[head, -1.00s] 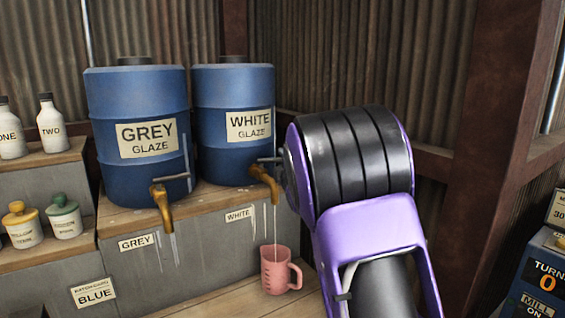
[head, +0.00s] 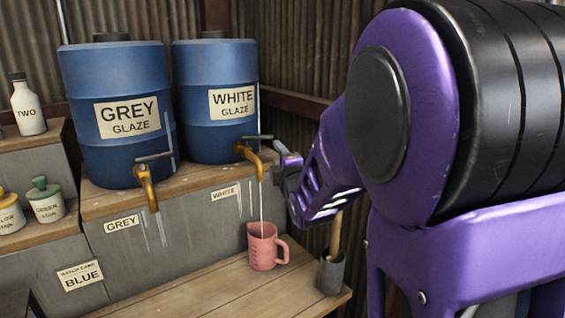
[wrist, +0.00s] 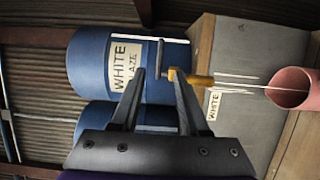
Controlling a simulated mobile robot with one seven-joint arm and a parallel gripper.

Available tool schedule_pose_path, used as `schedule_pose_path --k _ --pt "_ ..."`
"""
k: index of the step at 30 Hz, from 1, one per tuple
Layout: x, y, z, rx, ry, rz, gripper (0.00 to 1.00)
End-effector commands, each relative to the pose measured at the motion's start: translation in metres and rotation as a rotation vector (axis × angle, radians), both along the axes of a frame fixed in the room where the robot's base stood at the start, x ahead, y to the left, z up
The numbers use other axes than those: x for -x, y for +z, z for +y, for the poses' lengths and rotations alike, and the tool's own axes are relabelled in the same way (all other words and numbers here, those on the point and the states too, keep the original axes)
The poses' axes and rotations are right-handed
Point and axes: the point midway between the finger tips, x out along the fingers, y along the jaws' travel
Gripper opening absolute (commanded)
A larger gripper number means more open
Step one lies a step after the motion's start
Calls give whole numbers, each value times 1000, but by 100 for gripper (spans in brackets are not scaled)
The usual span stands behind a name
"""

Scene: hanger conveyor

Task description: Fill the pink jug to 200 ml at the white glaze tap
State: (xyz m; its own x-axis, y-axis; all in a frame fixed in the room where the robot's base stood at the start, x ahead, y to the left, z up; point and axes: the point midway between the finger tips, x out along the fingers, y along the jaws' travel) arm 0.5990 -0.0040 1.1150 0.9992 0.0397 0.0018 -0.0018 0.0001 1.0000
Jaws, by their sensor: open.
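The pink jug (head: 262,252) stands upright on the wooden bench below the white glaze tap (head: 260,166), its handle to the right. A thin white stream runs from the brass spout into the jug; it also shows in the wrist view between the tap (wrist: 192,79) and the jug (wrist: 292,88). The level inside cannot be read. The tap's grey lever (wrist: 160,56) lies just beyond and between my fingertips in the wrist view. My gripper (wrist: 158,75) is open and empty, its fingers pointing at the tap. In the head view my gripper (head: 284,160) is right beside the tap, partly hidden.
The blue white-glaze drum (head: 215,140) and grey-glaze drum (head: 112,160) stand on the ledge. The grey tap (head: 147,188) is to the left. A dark pot (head: 331,272) with a wooden handle stands right of the jug.

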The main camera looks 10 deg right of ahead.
Motion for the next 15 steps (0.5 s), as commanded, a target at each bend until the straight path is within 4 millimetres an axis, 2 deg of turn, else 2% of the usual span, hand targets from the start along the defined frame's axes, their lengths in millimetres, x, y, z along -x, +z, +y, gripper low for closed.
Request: schedule_pose_path --k 1,6,15 --pt "10 0 0 -2 1 0 45" --pt "30 0 -1 -1 0 -1 45" --pt "37 0 -1 0 0 0 45"
